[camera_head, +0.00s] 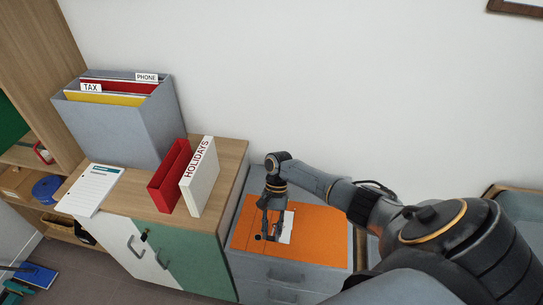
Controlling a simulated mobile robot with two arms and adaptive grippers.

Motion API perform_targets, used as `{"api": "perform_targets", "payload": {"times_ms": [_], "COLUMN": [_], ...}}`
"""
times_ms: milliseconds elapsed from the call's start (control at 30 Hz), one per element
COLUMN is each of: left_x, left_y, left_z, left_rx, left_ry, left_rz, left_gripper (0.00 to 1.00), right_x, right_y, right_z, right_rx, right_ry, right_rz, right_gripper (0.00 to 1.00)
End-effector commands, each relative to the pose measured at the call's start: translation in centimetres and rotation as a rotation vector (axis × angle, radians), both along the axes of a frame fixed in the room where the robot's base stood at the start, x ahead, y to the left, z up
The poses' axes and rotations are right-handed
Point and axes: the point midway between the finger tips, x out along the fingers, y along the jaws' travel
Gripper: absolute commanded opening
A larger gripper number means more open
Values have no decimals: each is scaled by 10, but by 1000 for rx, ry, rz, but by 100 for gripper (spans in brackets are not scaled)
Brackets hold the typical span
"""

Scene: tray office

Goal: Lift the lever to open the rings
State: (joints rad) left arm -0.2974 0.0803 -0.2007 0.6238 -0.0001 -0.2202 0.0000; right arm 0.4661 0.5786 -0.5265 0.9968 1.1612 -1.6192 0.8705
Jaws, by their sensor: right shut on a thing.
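An orange binder (325,246) lies flat and open on top of a grey drawer unit (285,288). My right gripper (267,234) points down over the binder's left-middle part. It is shut on the lever of the ring mechanism, which is too small and too covered by the fingers to make out clearly. A small pale piece (287,226) shows just right of the fingers. Whether the rings are open or shut cannot be told. My left gripper is not in view.
A wooden-topped cabinet (125,203) stands left of the drawer unit. It bears a grey file box (120,130), a red slipcase (168,176), a white HOLIDAYS binder (200,178) and a printed sheet (91,190). My right arm covers the right side.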

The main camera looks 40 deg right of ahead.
Motion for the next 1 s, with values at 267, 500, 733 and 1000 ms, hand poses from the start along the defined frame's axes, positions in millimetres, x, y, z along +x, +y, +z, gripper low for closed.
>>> {"api": "perform_targets", "payload": {"times_ms": [267, 500, 733, 1000], "left_x": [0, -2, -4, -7], "left_y": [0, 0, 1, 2], "left_z": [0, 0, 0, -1], "left_rx": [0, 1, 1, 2], "left_ry": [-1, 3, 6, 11], "left_rz": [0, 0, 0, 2], "left_gripper": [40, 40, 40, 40], "right_x": [1, 1, 0, 0], "right_y": [0, 0, 0, 0], "right_z": [1, 1, 1, 1], "right_rx": [0, 0, 0, -1], "right_ry": [-1, -1, -1, -1], "right_rz": [-1, -1, -1, 0], "right_gripper": [0, 0, 47, 47]}}
